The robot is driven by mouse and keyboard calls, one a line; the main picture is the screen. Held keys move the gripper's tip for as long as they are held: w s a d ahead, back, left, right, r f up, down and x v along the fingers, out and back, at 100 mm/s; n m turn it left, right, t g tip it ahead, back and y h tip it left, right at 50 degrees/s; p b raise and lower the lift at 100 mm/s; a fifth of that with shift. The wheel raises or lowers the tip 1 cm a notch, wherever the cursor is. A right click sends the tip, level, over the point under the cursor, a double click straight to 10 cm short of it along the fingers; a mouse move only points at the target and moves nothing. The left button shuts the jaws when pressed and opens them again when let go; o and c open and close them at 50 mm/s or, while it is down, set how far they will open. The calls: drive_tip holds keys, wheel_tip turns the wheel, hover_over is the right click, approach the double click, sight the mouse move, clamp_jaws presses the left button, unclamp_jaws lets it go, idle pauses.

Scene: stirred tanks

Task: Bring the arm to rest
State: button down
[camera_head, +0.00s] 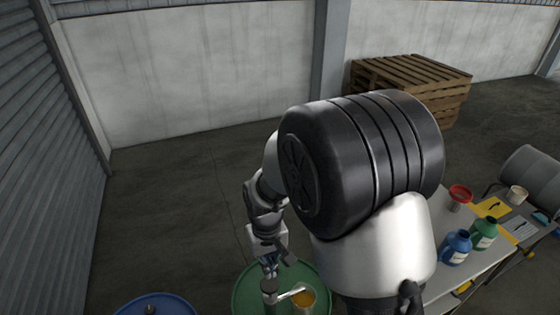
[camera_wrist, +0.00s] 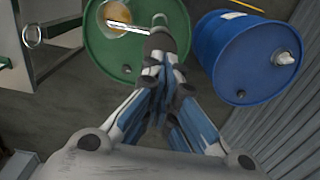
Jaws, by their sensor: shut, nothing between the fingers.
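My gripper (camera_wrist: 163,82) is shut and empty in the wrist view, pointing at the drums. In the head view my gripper (camera_head: 270,268) hangs over the green drum (camera_head: 241,292), close above a grey upright fitting (camera_head: 269,291) with a pale spout. The fitting also shows just beyond my fingertips in the wrist view (camera_wrist: 160,40); I cannot tell whether they touch. My arm fills the middle of the head view and hides part of the scene.
A blue drum (camera_wrist: 243,55) stands beside the green one. A table (camera_head: 459,225) at right holds a blue bottle (camera_head: 456,248), a green bottle (camera_head: 483,234) and a red funnel-like vessel (camera_head: 460,195). Wooden pallets (camera_head: 410,83) are stacked behind. The floor at left is clear.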

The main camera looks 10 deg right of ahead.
drive_tip(key=s+d+r+t+b, duration=0.1)
drive_tip(key=s+d+r+b, duration=0.15)
drive_tip(key=r, duration=0.25)
drive_tip(key=s+d+r+m+t+b, duration=0.1)
drive_tip(key=s+d+b, duration=0.3)
drive_tip(key=s, duration=0.4)
drive_tip(key=s+d+r+m+t+b, duration=0.2)
drive_tip(key=s+d+r+b, duration=0.2)
drive_tip(key=s, duration=0.5)
drive_tip(key=shift+d+r+t, duration=0.3)
drive_tip(key=shift+d, duration=0.75)
